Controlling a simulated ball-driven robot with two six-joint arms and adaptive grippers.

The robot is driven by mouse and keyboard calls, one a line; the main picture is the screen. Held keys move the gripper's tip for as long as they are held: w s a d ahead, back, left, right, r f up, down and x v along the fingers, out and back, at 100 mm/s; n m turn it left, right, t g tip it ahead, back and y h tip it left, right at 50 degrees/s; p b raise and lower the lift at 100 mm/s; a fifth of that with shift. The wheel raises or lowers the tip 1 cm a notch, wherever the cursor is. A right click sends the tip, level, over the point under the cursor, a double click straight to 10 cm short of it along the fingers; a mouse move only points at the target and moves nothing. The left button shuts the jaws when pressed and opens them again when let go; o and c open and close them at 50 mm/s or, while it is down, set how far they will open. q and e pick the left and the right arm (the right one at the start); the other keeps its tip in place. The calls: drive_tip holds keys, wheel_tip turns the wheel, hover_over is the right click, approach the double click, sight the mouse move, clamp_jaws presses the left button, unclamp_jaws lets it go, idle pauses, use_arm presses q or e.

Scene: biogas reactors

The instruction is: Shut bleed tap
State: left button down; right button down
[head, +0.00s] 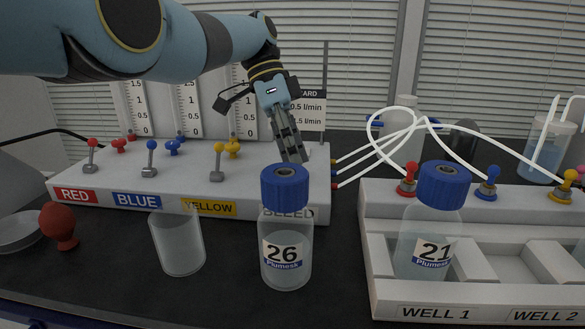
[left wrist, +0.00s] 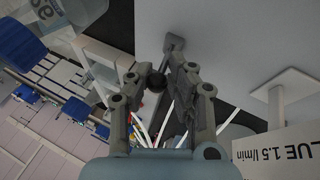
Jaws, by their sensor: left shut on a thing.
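The bleed tap's label (head: 288,213) is on the front of the white tap block (head: 110,172), seen through bottle 26. In the head view the tap itself is hidden behind my left gripper (head: 293,157) and the bottle's blue cap. My left gripper points down there, its fingers close together. In the left wrist view a dark round knob (left wrist: 157,82) lies between the fingers of my left gripper (left wrist: 166,76), with a grey bar (left wrist: 174,43) just beyond. The gripper is shut on the bleed tap. Whether the tap is open or closed cannot be told. My right gripper is not in view.
Bottle 26 (head: 286,250) stands close in front of the bleed tap. A clear beaker (head: 177,243) stands left of it. Red (head: 91,156), blue (head: 150,158) and yellow (head: 218,162) taps line the block. Bottle 21 (head: 430,240) sits in the well rack (head: 385,285); white tubes arch behind.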

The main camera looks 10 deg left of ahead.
use_arm(q)
drive_tip(key=shift+s+f, duration=0.25)
drive_tip(key=shift+s, duration=0.05)
